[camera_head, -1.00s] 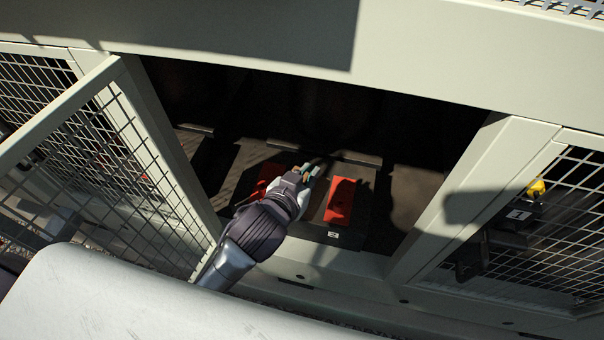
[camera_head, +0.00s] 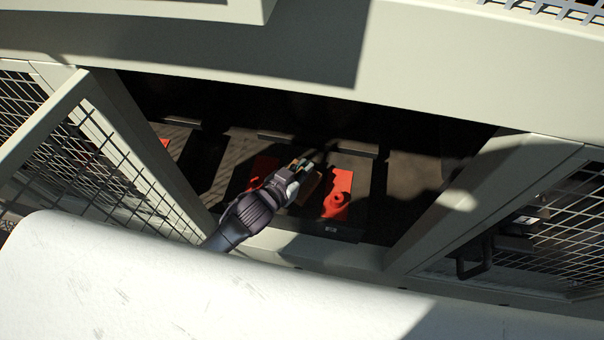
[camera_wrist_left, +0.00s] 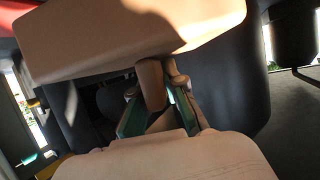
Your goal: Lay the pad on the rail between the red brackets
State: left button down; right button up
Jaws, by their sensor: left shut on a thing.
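My left gripper (camera_head: 303,168) reaches into the dark bay in the head view. Two red brackets, the left one (camera_head: 260,170) and the right one (camera_head: 338,197), stand there, and the gripper is over the space between them. A tan block, apparently the pad (camera_head: 308,190), shows partly beside the gripper between the brackets. In the left wrist view the teal-lined fingers (camera_wrist_left: 163,112) are shut around a brown stem below the tan pad (camera_wrist_left: 130,45). The rail under the pad is largely hidden, and I cannot tell whether the pad touches it. My right gripper is not in view.
An open mesh door (camera_head: 95,160) stands at the left of the bay. A pale frame post (camera_head: 455,200) and another mesh panel (camera_head: 550,235) bound it at the right. A pale beam (camera_head: 300,45) crosses above the opening.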

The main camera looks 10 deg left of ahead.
pick_arm(q)
jog(key=shift+a+f, duration=0.1)
jog(key=shift+f, duration=0.2)
notch_tip(320, 180, down, 2)
jog(key=shift+f, duration=0.25)
jog(key=shift+w+f, duration=0.1)
jog(key=shift+f, duration=0.35)
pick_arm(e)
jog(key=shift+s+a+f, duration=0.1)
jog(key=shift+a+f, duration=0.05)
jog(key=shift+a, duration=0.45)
pick_arm(q)
jog(key=c, duration=1.7)
grip_release()
jog(key=shift+f, duration=0.15)
jog(key=o, duration=0.5)
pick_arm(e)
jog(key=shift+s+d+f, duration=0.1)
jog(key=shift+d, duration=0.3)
